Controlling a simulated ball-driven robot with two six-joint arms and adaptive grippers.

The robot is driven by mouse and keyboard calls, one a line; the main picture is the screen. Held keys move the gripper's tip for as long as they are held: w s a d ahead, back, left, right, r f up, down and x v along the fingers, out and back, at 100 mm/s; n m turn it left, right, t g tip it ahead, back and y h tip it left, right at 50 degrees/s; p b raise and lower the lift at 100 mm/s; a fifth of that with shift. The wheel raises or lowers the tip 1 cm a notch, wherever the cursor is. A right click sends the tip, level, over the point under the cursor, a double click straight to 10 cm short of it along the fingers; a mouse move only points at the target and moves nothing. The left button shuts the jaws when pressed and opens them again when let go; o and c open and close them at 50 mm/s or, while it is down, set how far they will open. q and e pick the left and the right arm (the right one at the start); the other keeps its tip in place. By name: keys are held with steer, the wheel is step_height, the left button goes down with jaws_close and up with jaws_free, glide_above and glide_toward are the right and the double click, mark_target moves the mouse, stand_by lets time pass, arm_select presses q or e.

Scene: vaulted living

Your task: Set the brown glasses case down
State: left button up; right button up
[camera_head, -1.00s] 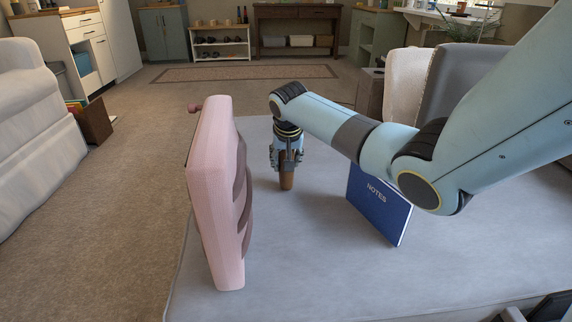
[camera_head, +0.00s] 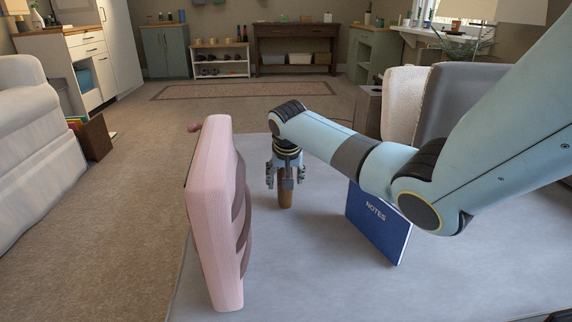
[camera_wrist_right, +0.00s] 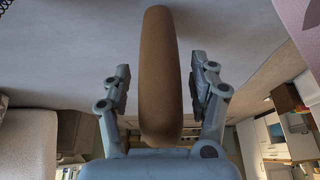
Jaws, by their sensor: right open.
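The brown glasses case (camera_head: 285,196) stands upright on the grey surface (camera_head: 320,270), between the pink bag and the blue notebook. In the right wrist view the case (camera_wrist_right: 160,70) runs lengthwise between the fingers, with a gap on each side. My right gripper (camera_head: 286,184) points down over the case from above. Its fingers are spread apart around the upper part of the case and do not grip it. My left gripper is not in view.
A pink bag (camera_head: 215,215) stands close on the left. A blue notebook (camera_head: 378,222) marked NOTES stands tilted to the right of the case, beneath my right forearm. A grey chair (camera_head: 455,100) is behind at the right. The grey surface in front of the case is clear.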

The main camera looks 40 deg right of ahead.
steer(key=p+v, duration=0.3)
steer(key=v, duration=0.3)
steer(key=shift+w, duration=0.1)
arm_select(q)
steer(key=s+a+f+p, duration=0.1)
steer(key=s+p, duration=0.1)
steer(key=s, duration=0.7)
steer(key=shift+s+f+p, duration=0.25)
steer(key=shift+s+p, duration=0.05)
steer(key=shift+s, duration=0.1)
arm_select(e)
steer(key=v, duration=0.5)
steer(key=shift+a+r, duration=0.1)
steer(key=shift+r, duration=0.2)
